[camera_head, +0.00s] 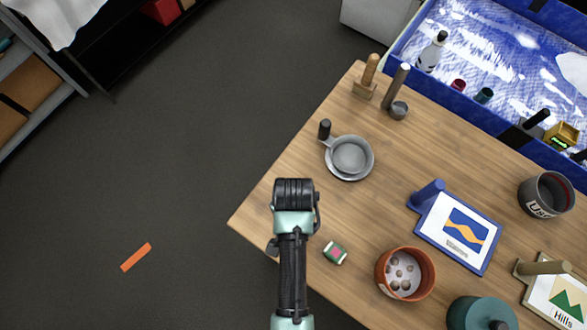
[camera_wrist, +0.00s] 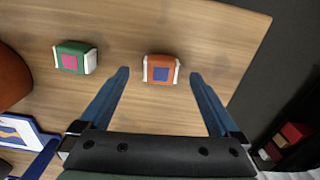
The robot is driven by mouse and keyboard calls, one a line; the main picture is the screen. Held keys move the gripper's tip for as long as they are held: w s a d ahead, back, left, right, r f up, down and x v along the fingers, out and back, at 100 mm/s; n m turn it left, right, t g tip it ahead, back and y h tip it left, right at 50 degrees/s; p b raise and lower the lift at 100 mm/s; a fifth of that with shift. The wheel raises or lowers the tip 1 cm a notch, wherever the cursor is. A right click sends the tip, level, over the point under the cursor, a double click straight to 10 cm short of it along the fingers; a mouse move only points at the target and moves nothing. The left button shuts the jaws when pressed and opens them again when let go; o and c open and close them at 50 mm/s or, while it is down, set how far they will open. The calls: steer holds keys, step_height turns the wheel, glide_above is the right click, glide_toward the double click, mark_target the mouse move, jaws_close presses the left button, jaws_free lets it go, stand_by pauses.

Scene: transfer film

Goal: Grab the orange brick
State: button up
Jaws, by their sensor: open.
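The orange brick (camera_wrist: 161,64) lies on the wooden table in the wrist view, with a blue square on its face and white ends. My gripper (camera_wrist: 160,76) is open, its two blue fingers spread to either side of the brick in the picture. The brick appears apart from both fingertips, and I cannot tell how far below them it lies. In the head view my arm hides the orange brick and the fingers.
A green brick (camera_wrist: 75,58) with a pink square lies left of the orange one; it also shows in the head view (camera_head: 335,253). A brown pot (camera_head: 405,274), a metal pan (camera_head: 351,156) and a blue-framed picture (camera_head: 457,230) stand on the table (camera_head: 300,165). The table edge is close by.

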steer(key=shift+w+f, duration=0.1)
steer(key=shift+f, duration=1.15)
steer(key=shift+c, duration=0.3)
steer(key=c, duration=1.4)
steer(key=shift+r, duration=0.1)
